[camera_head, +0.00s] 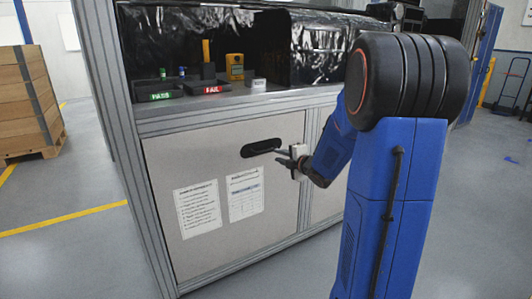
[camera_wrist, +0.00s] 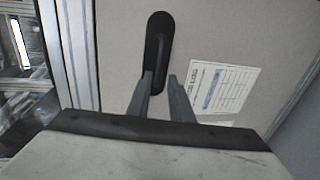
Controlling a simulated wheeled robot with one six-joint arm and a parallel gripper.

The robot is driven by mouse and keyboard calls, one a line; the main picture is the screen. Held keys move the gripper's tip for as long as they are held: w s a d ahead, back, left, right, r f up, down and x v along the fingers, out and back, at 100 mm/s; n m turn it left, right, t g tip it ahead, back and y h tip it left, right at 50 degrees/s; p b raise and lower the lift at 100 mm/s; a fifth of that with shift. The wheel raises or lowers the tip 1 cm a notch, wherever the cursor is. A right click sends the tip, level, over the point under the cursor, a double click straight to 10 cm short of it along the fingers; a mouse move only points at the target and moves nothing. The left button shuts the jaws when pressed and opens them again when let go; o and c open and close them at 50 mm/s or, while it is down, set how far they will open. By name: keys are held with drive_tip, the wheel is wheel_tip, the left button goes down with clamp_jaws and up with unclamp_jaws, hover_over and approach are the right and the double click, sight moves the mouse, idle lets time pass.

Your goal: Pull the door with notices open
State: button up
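The door with notices (camera_head: 220,170) is a light grey cabinet panel with two printed sheets, and it looks flush in its frame. Its black handle (camera_head: 261,147) is a rounded, recessed pull near the upper right of the panel. My gripper (camera_head: 281,157) is at the right end of the handle, close to the door face. In the wrist view the handle (camera_wrist: 158,35) stands upright, and my two fingers (camera_wrist: 161,76) are apart near its lower end. Whether they touch it is unclear. One notice (camera_wrist: 220,88) shows right of the fingers.
Above the door a worktop holds a green PASS tray (camera_head: 160,95), a red FAIL tray (camera_head: 212,90) and a yellow device (camera_head: 235,67). A wooden crate (camera_head: 25,105) stands at the far left. The floor (camera_head: 75,250) before the cabinet on the left is clear.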

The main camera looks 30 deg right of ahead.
sight(266, 151)
drive_tip(key=x, duration=1.1)
drive_tip(key=shift+w+f, duration=0.1)
drive_tip(key=shift+w, duration=0.25)
clamp_jaws()
